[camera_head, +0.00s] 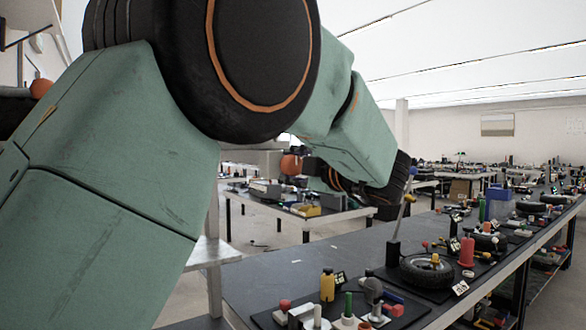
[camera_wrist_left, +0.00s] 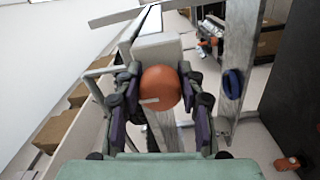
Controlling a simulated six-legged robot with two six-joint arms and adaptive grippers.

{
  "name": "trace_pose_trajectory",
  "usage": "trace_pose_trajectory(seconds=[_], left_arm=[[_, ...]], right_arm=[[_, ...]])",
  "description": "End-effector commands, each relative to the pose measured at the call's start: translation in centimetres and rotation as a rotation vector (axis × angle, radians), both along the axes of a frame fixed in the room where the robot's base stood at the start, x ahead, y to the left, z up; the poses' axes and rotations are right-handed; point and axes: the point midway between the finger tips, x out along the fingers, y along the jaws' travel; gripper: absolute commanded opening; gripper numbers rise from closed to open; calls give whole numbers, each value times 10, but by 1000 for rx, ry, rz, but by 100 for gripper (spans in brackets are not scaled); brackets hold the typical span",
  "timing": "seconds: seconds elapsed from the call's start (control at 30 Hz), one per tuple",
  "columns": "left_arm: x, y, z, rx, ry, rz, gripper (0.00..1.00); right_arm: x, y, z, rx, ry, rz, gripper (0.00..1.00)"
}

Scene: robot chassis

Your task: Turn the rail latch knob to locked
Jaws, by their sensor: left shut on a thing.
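The latch knob is a round orange knob (camera_wrist_left: 160,88) with a short pale bar on its face. In the left wrist view it sits between the two dark fingers of my left gripper (camera_wrist_left: 160,106), which is shut on it. The pale bar lies nearly level, left of the knob's middle. A grey block stands behind the knob. In the head view the orange knob (camera_head: 291,164) shows small beneath my green forearm, with my left gripper (camera_head: 301,166) at its right side. No lock marking is readable. My right gripper is not in view.
A metal upright (camera_wrist_left: 237,65) with a blue oval part stands right of the knob. A dark workbench (camera_head: 300,262) with many small parts and a wheel (camera_head: 427,271) runs along the right. Cardboard boxes (camera_wrist_left: 53,131) lie at the left in the wrist view.

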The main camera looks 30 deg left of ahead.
Motion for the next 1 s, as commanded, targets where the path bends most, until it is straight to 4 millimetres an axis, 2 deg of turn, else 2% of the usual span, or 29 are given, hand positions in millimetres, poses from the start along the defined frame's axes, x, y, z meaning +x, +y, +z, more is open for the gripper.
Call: trace_pose_trajectory(seconds=[0.1,0.13,0.4,0.77,0.87,1.0], left_arm=[[-1,0,-5,-6,8,4,7],[-1,0,-5,-6,8,4,40],[0,0,-3,-4,5,2,62],[0,0,4,-3,0,2,62],[0,0,18,-3,-3,1,62],[-1,0,49,0,-8,1,62]], right_arm=[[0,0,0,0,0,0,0],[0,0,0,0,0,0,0],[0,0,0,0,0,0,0],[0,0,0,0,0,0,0],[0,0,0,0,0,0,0],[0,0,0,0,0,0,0]])
